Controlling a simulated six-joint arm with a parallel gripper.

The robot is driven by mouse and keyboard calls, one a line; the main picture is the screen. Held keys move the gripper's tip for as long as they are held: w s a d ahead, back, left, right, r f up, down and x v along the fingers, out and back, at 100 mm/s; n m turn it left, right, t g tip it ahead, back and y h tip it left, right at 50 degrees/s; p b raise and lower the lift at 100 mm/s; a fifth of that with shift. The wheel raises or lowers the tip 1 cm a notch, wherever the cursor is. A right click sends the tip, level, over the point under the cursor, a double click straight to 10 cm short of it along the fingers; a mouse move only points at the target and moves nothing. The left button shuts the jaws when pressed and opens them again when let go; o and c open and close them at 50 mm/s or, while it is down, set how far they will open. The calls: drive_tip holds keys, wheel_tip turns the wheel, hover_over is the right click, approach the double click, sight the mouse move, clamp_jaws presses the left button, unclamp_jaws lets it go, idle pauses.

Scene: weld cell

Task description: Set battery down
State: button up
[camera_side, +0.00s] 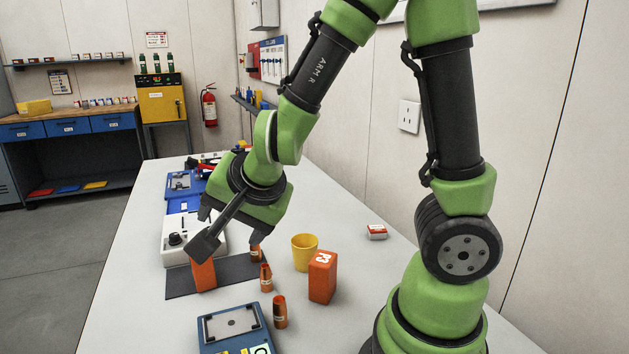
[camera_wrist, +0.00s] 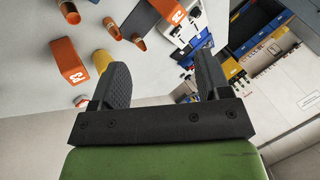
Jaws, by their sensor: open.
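Two orange blocks are candidates for the battery; I cannot tell which is meant. One block (camera_side: 203,275) stands upright on a dark mat (camera_side: 240,272), just below my gripper. The other block (camera_side: 322,278), with a white mark, stands on the bare table to the right. My gripper (camera_side: 228,238) is open, tilted downward over the mat, and its finger partly overlaps the top of the first block in the side view. In the wrist view my gripper (camera_wrist: 162,72) shows nothing between its fingers. That view also shows the mat block (camera_wrist: 171,11) beyond the fingers and the marked block (camera_wrist: 69,60) at left.
Several copper-coloured cylinders (camera_side: 280,312) stand near the mat. A yellow cup (camera_side: 304,252) is behind the marked block. A small red-white box (camera_side: 377,232) lies right.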

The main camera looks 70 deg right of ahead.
drive_tip(key=s+a+r+n+t+y, duration=0.2)
drive_tip(key=s+a+r+n+y, duration=0.25)
drive_tip(key=r+n+y, duration=0.35)
drive_tip(key=s+d+r+n+g+h, duration=0.2)
drive_tip(key=s+h, duration=0.1)
drive_tip(key=s, duration=0.5)
drive_tip(key=shift+s+d+n+h, duration=0.15)
drive_tip(key=shift+s+n+h, duration=0.15)
drive_tip(key=shift+s, duration=0.1)
